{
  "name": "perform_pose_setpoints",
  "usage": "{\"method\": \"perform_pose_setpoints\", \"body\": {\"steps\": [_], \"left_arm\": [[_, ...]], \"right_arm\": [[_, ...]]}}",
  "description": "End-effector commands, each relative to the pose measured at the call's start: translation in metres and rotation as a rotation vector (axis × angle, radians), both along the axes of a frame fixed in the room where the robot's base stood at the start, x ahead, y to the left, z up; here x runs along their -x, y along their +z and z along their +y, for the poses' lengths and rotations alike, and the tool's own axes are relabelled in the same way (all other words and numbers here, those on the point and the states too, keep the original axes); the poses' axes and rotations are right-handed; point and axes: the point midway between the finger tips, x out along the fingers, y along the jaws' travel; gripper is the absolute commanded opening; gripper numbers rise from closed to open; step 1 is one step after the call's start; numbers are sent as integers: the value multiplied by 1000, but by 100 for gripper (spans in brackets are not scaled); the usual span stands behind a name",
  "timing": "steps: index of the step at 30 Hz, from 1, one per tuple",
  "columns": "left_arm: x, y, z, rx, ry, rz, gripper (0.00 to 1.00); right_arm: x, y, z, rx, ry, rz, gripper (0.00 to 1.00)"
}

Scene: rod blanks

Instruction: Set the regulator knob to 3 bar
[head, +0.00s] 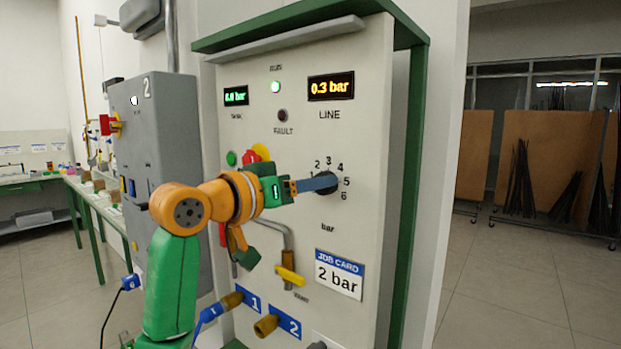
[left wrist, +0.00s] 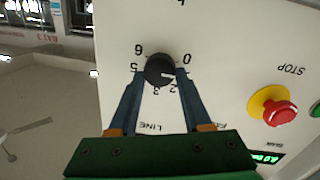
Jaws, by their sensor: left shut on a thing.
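The black regulator knob (head: 327,183) sits on the pale panel inside a ring of printed numbers. In the left wrist view the knob (left wrist: 160,70) is between the two blue fingers of my left gripper (left wrist: 159,76). My left gripper (head: 325,183) reaches it from the left in the head view and is shut on it. The fingers hide part of the dial numbers. I cannot tell surely which number the knob points to. The orange LINE display (head: 331,87) reads 0.3 bar. The job card (head: 339,275) says 2 bar. My right gripper is not in view.
A red and yellow stop button (left wrist: 280,111) sits beside the dial. A yellow-handled valve (head: 289,276) and pipe are below my arm. The green TANK display (head: 236,96) seems to read 6.0 bar. The RUN lamp (head: 275,87) glows green; the FAULT lamp (head: 282,116) is dark.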

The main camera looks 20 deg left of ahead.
Motion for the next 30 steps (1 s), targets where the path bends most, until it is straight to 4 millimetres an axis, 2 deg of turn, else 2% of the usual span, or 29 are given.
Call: {"method": "perform_pose_setpoints", "body": {"steps": [30], "left_arm": [[2, 4, -4, -906, 2, -329, 0]], "right_arm": [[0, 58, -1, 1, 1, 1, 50]]}}
